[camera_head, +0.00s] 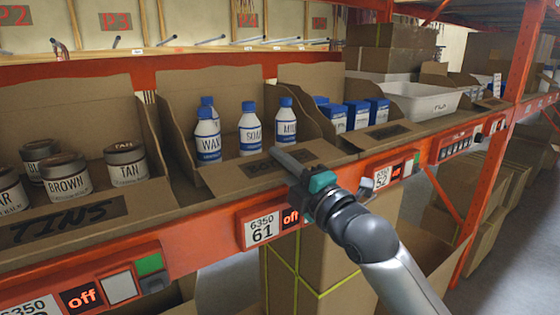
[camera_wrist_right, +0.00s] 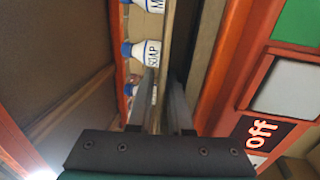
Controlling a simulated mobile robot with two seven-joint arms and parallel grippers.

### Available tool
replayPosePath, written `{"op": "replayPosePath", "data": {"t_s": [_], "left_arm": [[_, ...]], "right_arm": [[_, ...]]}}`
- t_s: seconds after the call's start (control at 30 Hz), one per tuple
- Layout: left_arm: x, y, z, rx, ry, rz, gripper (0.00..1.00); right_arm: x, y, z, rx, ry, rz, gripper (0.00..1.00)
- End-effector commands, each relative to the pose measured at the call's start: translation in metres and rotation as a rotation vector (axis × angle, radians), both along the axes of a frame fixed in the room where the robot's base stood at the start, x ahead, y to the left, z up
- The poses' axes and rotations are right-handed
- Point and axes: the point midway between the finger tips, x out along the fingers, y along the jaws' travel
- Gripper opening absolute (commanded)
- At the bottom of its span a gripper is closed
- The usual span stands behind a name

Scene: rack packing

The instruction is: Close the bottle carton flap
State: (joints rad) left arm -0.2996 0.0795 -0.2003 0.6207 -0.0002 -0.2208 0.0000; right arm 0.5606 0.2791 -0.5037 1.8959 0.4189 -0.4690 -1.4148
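The bottle carton (camera_head: 176,125) is a brown box on the orange-edged shelf, holding white bottles with blue caps. Labels read WAX (camera_head: 207,147), SOAP (camera_head: 249,138) and MILK (camera_head: 286,125); one bottle behind is partly covered. Its front flap (camera_head: 226,179) is folded outward and down toward the shelf edge, with a dark label partly hidden. My right gripper (camera_head: 289,159) is at the flap's right part, in front of the bottles. In the right wrist view its fingers (camera_wrist_right: 164,92) are parallel with a narrow gap; contact with the flap is unclear. My left gripper is out of view.
A tins carton (camera_head: 75,93) stands to the left, and a carton of blue boxes (camera_head: 312,76) stands to the right. A white bin (camera_head: 418,102) is farther right. The orange shelf beam (camera_head: 205,262) carries labels and lit panels. A tall taped box (camera_head: 320,262) stands below.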

Motion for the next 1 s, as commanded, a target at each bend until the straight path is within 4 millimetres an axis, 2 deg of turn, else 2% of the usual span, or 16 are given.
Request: {"op": "replayPosePath", "data": {"t_s": [0.23, 0.4, 1.0], "left_arm": [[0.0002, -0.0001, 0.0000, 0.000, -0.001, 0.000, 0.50], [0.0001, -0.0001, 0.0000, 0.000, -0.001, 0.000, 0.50], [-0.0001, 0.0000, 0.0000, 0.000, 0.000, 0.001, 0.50]], "right_arm": [[0.0002, 0.0004, 0.0001, 0.000, 0.000, 0.000, 0.16], [0.0000, 0.0003, 0.0000, 0.000, 0.000, 0.000, 0.00], [0.0001, -0.0001, -0.0002, 0.000, 0.000, 0.000, 0.00]]}}
